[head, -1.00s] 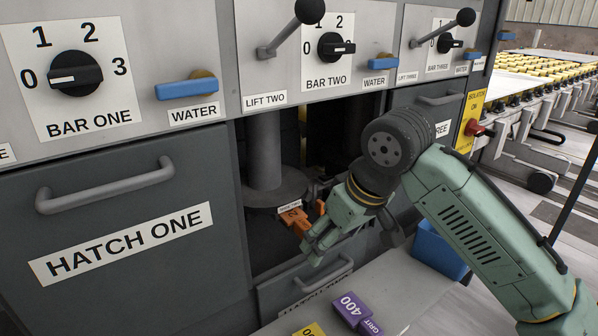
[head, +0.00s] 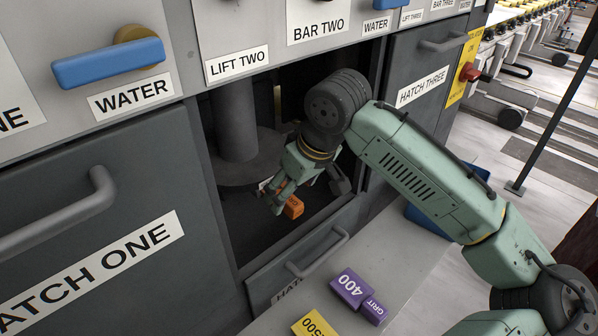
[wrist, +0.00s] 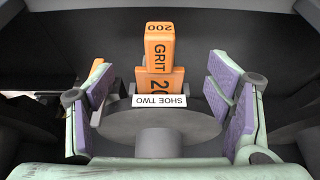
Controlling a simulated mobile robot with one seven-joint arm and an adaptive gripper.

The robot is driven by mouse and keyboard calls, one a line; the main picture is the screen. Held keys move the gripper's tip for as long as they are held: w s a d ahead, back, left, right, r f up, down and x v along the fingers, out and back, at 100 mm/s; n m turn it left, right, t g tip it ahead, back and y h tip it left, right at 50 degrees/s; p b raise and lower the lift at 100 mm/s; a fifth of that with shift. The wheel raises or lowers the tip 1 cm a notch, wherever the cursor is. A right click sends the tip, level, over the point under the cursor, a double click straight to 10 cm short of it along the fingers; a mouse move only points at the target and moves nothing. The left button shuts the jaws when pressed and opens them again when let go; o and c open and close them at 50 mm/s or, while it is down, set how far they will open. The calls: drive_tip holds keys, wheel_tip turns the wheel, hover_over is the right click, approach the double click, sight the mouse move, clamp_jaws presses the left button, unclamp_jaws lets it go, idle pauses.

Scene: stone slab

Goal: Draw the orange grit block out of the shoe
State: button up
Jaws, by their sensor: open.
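The orange grit block shows in the wrist view (wrist: 159,50), with "GRIT" on its narrower tab and part of "200" on its wider body. The body's lower end is hidden behind the "SHOE TWO" label on the round grey shoe (wrist: 190,128). In the head view the block (head: 294,207) is a small orange patch beside my fingers, inside the open bay. The shoe (head: 228,172) is the dark disc under a column. My gripper (head: 275,198) is open, its purple-padded fingers on either side of the block in the wrist view, with gaps visible.
A small orange piece (wrist: 97,72) shows behind the left finger. The bay's side walls and a lowered hatch (head: 310,262) bound the space. A purple block (head: 351,288) and a yellow block (head: 314,324) lie on the grey ledge (head: 400,262) in front.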

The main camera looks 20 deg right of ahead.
drive_tip(key=shift+x, duration=2.3)
drive_tip(key=shift+r, duration=0.1)
clamp_jaws()
drive_tip(key=shift+s+d, duration=0.3)
drive_tip(key=shift+s, duration=0.5)
drive_tip(key=shift+s+d, duration=0.3)
drive_tip(key=shift+s, duration=0.5)
drive_tip(key=shift+s+d, duration=0.3)
drive_tip(key=shift+s, duration=0.45)
drive_tip(key=shift+r+p, duration=0.1)
drive_tip(key=shift+p, duration=0.25)
drive_tip(key=s+r+p, duration=0.1)
drive_tip(key=s+d+r+p, duration=0.1)
drive_tip(key=shift+s+r, duration=0.35)
drive_tip(key=shift+s, duration=0.05)
